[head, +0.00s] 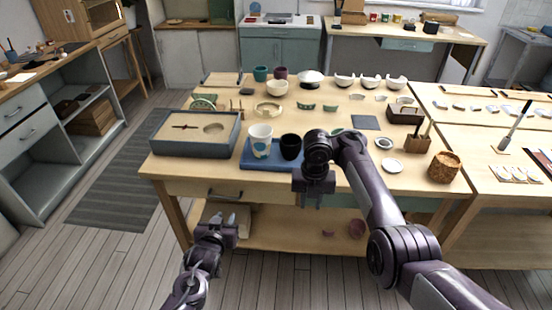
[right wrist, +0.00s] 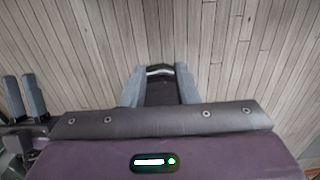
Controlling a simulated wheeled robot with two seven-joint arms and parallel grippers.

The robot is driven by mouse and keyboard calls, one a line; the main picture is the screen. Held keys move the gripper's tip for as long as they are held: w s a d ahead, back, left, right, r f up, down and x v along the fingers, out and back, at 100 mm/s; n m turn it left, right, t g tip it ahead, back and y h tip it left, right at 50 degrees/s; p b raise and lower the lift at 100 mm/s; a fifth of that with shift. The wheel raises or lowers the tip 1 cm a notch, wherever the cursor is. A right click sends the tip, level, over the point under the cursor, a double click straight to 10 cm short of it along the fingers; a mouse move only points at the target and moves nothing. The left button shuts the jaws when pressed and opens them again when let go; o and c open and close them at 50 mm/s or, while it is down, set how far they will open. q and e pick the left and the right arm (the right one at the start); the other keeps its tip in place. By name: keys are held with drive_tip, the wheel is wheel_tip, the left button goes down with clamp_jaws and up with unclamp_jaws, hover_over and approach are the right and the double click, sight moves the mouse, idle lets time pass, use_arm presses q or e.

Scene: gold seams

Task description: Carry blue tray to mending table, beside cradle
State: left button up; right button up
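The blue tray (head: 257,163) lies on the wooden table (head: 185,172) near its front edge. A white cup with blue patches (head: 260,140) and a dark cup (head: 291,147) stand on it. My right gripper (head: 314,201) hangs before the table edge, just right of the tray's front corner, hiding part of that end. In the right wrist view its fingers (right wrist: 160,95) are apart, over floor. My left gripper (head: 225,222) is low before the table, fingers apart and empty; it also shows in the right wrist view (right wrist: 23,97). I cannot tell which thing is the cradle.
A grey box with a beige top (head: 196,134) stands left of the tray. A woven basket (head: 444,167) and a wooden tool holder (head: 418,143) are to the right. Bowls and shards crowd the back. Another table (head: 490,135) adjoins at right. Floor is open at left.

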wheel_tip(320, 180, up, 3)
drive_tip(key=shift+f, duration=0.15)
idle(0.6)
